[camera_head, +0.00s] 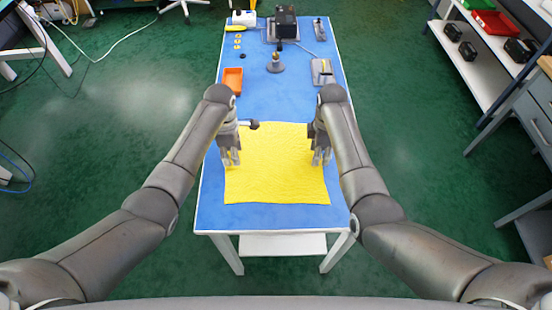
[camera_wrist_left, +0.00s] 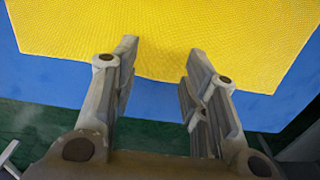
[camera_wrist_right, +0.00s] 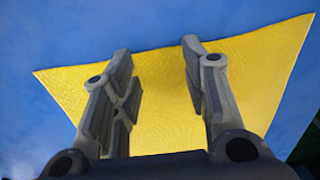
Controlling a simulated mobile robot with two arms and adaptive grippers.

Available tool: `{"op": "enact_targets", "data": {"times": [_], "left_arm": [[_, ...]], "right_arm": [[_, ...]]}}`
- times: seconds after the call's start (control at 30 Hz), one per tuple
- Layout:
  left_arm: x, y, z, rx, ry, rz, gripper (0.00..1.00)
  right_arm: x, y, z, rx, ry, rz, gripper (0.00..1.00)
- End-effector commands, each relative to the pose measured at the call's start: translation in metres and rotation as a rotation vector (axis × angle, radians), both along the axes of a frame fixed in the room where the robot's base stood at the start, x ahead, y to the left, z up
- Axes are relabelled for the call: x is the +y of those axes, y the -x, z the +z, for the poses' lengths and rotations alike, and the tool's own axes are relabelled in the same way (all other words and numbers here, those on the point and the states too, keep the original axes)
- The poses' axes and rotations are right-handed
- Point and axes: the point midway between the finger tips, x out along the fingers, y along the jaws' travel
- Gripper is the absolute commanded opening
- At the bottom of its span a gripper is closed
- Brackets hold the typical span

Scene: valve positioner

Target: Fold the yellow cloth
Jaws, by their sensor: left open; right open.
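The yellow cloth (camera_head: 276,172) lies flat and spread out on the blue table top, near its front end. My left gripper (camera_head: 231,160) is open over the cloth's left edge, pointing down. In the left wrist view the cloth (camera_wrist_left: 165,30) shows beyond and between the open fingers (camera_wrist_left: 160,52). My right gripper (camera_head: 321,160) is open over the cloth's right edge. In the right wrist view the cloth (camera_wrist_right: 160,110) lies below the open fingers (camera_wrist_right: 160,48). Neither gripper holds anything. Whether the fingertips touch the cloth cannot be told.
An orange tray (camera_head: 232,80), a grey stand with a brass top (camera_head: 275,63), a dark box-shaped device (camera_head: 285,24) and a grey plate (camera_head: 322,72) stand farther back on the table (camera_head: 285,100). Shelves (camera_head: 475,60) stand to the right. Bare table lies in front of the cloth.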

Motion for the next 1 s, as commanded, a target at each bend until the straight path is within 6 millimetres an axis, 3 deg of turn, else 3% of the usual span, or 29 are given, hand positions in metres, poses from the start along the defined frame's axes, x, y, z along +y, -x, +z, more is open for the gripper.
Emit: {"op": "enact_targets", "data": {"times": [0.2, 0.63, 1.0], "left_arm": [[0.000, 0.000, -0.012, -0.001, 0.001, -0.001, 0.41], [0.000, 0.000, -0.015, -0.002, 0.001, -0.001, 0.41], [0.000, 0.000, -0.015, -0.001, 0.001, -0.001, 0.17]], "right_arm": [[0.000, 0.000, -0.012, 0.000, 0.000, 0.001, 0.41], [0.000, 0.000, -0.015, -0.001, 0.000, 0.000, 0.41], [0.000, 0.000, -0.015, 0.000, 0.000, 0.000, 0.17]]}}
